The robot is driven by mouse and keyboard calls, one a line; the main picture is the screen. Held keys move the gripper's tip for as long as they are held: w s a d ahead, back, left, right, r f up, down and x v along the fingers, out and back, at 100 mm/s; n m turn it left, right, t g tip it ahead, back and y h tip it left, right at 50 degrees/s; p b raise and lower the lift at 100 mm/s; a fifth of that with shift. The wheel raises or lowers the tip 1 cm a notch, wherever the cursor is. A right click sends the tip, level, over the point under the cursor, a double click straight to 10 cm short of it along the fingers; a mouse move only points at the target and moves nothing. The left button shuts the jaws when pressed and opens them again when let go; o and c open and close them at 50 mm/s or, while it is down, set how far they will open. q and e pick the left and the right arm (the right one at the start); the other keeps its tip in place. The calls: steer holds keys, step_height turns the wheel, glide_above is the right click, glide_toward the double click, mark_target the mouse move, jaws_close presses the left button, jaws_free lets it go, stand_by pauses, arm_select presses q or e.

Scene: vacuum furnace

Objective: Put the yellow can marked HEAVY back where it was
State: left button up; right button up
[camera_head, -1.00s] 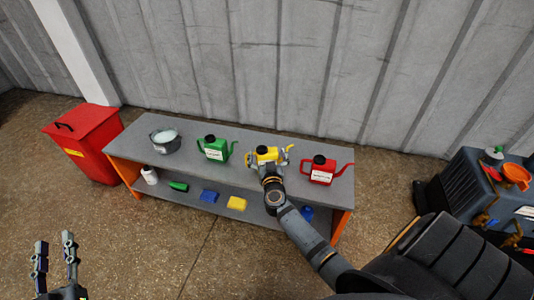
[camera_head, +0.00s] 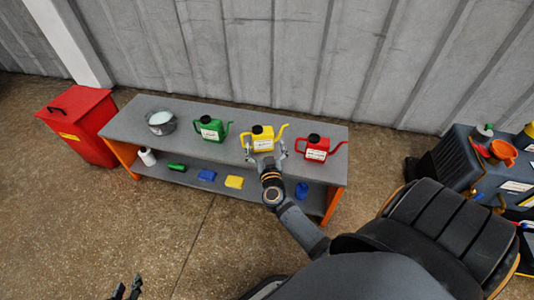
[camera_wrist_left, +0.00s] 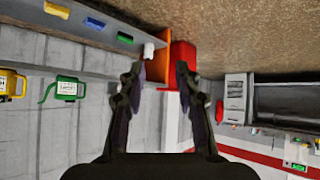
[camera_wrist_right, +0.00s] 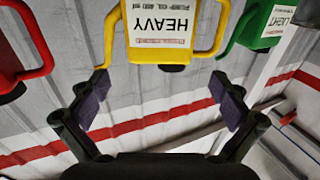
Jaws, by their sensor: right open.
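The yellow can marked HEAVY (camera_head: 263,138) stands upright on the top shelf of the grey bench (camera_head: 225,160), between the green can (camera_head: 211,128) and the red can (camera_head: 318,148). In the right wrist view its HEAVY label (camera_wrist_right: 162,27) shows upside down. My right gripper (camera_head: 264,150) is open just in front of the yellow can, its fingers spread and apart from it. My left gripper (camera_wrist_left: 160,75) is open and empty, far from the bench cans; only its fingertips show at the bottom of the head view.
A metal bowl (camera_head: 160,122) stands at the shelf's left end. The lower shelf holds a white bottle (camera_head: 147,157), a yellow block (camera_head: 234,182) and other small items. A red bin (camera_head: 80,125) stands left; a dark machine with an orange funnel (camera_head: 503,152) stands right.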

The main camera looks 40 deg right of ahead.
steer(key=s+a+f+n+g+y+p, duration=0.1)
steer(key=s+a+f+n+g+y, duration=0.15)
steer(key=s+a+y, duration=0.45)
steer(key=s+a+f+n+g+y, duration=0.15)
steer(key=s+a+n+y, duration=0.25)
steer(key=a, duration=0.5)
arm_select(q)
steer(key=s+f+g, duration=0.4)
steer(key=s+f, duration=0.2)
steer(key=s, duration=0.2)
steer(key=shift+s+d, duration=0.2)
steer(key=shift+d, duration=0.15)
arm_select(e)
steer(key=s+f+g, duration=0.3)
steer(key=s, duration=0.3)
steer(key=s+d+f+g+h, duration=0.1)
steer(key=s+f+g, duration=0.2)
steer(key=s, duration=0.4)
steer(key=shift+s+d+f+m+g, duration=0.3)
steer(key=shift+f+m+g, duration=0.1)
steer(key=shift+f, duration=0.1)
arm_select(q)
steer(key=shift+r, duration=0.1)
